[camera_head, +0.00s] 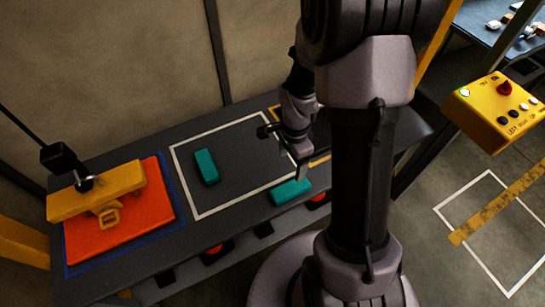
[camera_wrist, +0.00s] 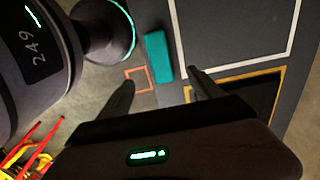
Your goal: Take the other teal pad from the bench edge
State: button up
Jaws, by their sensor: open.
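One teal pad (camera_head: 291,192) lies at the front edge of the dark bench (camera_head: 235,215), just outside a white outlined square. It also shows in the wrist view (camera_wrist: 158,57), just beyond and roughly between my fingertips. A second teal pad (camera_head: 206,167) lies inside the white outline (camera_head: 185,184). My gripper (camera_head: 282,152) is open and empty, above the bench beside the edge pad. In the wrist view, the two fingers of my gripper (camera_wrist: 161,78) are spread and apart from the pad.
An orange-red block (camera_head: 125,228) with a yellow handled bar (camera_head: 90,193) on it sits at the bench's left end. A yellow-outlined dark area (camera_wrist: 240,95) lies right of my fingers. A yellow button box (camera_head: 497,112) stands at right. Shelves with items are under the bench.

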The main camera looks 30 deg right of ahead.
jog(key=b, duration=0.4)
send_near(291, 187)
notch_tip(291, 187, down, 5)
jog(key=shift+w+f, duration=0.15)
notch_tip(291, 187, down, 5)
jog(key=b, duration=0.3)
jog(key=shift+s+a, duration=0.1)
jog(key=shift+s, duration=0.1)
jog(key=shift+c, duration=0.2)
jog(key=c, duration=1.4)
